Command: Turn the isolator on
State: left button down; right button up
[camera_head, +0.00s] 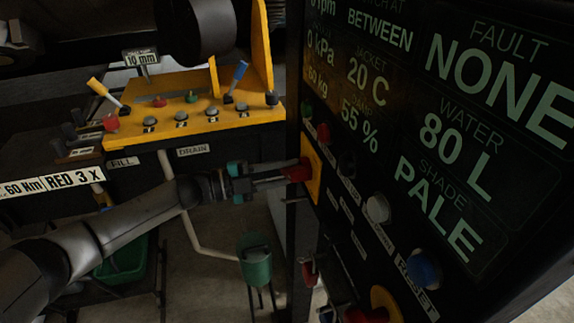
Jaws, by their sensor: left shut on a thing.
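The isolator (297,171) is a red handle on a yellow plate (313,173), on the left edge of the dark control panel. My left gripper (286,175) reaches in from the left, with its fingers shut on the red handle. The fingers cover part of the handle, so its exact angle is hard to tell. My right gripper is not in view.
The panel's screen (440,110) reads fault NONE and water 80 L. A white button (378,208) and a blue RESET button (424,270) are below it. A yellow console (190,118) with levers stands behind.

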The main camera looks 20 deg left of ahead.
pick_arm(q)
jog(key=shift+n+p, duration=0.6)
jog(key=shift+n, duration=1)
jog(key=shift+f, duration=0.1)
jog(key=c, duration=0.6)
grip_release()
jog(key=shift+c, duration=0.2)
jog(key=b+v, duration=0.4)
jog(key=v, duration=1.1)
jog(key=shift+s, duration=0.2)
